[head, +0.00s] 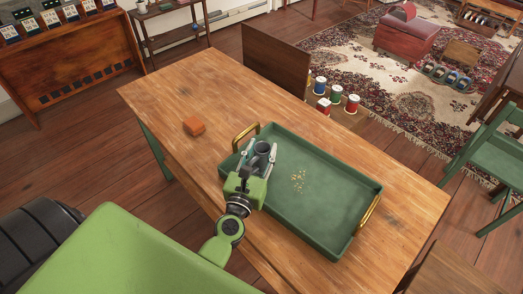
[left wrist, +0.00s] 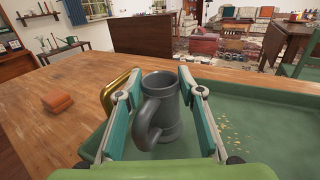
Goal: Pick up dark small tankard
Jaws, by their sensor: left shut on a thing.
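The dark small tankard (left wrist: 161,108) is a grey mug with a handle on its left side in the left wrist view. It stands upright between the two fingers of my left gripper (left wrist: 160,100), which is shut on it. In the head view the tankard (head: 262,148) shows at the left end of the green tray, with my left gripper (head: 257,158) around it. Its base is partly hidden, so I cannot tell if it touches the tray. My right gripper is not in view.
The green tray (head: 318,223) with brass handles lies on the wooden table (head: 185,92) and holds small yellowish crumbs (head: 298,181). An orange-brown block (head: 194,125) lies left of the tray. The table's left part is mostly clear.

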